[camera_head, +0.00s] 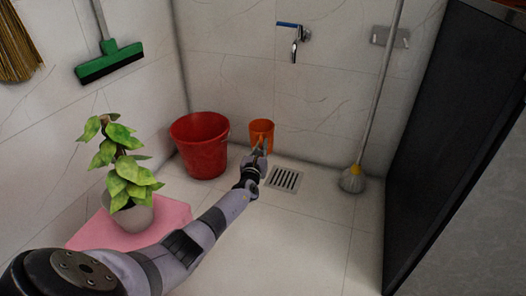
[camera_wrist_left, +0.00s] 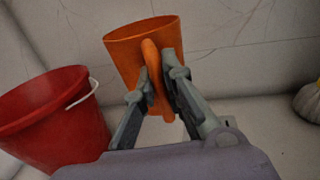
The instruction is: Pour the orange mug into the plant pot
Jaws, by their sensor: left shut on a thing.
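The orange mug (camera_head: 261,131) is near the back wall, below the tap and right of the red bucket. In the left wrist view the mug (camera_wrist_left: 128,52) looks upright or slightly tilted, with its handle toward me. My left gripper (camera_head: 260,150) is shut on the mug's handle; its fingers also show on both sides of the handle in the left wrist view (camera_wrist_left: 158,85). The grey plant pot (camera_head: 133,216), with a leafy green plant (camera_head: 122,165), stands on a pink stool (camera_head: 172,211) at the left. My right gripper is not in view.
A red bucket (camera_head: 203,148) stands close left of the mug. A floor drain (camera_head: 285,179) lies just right of my gripper. A mop (camera_head: 354,178) leans at the back right, and a tap (camera_head: 295,40) is on the wall above. The middle floor is clear.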

